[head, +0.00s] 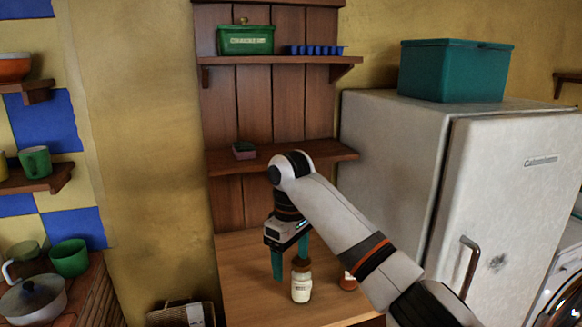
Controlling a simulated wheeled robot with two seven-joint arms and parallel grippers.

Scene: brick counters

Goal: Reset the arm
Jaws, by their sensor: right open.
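My right arm comes in from the lower right, and my right gripper (290,262) points down over the wooden counter (248,290). Its two teal fingers are apart, with nothing seen held between them. A small white jar with a brown lid (301,288) stands upright on the counter just below and beside the right finger. I cannot tell whether the finger touches the lid. My left gripper is not in view.
A second jar (348,282) is partly hidden behind my arm. A wooden shelf (325,150) with a small box (244,150) is above the counter. A white fridge (395,160) stands close on the right, with a teal bin (455,72) on top. The counter's left part is clear.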

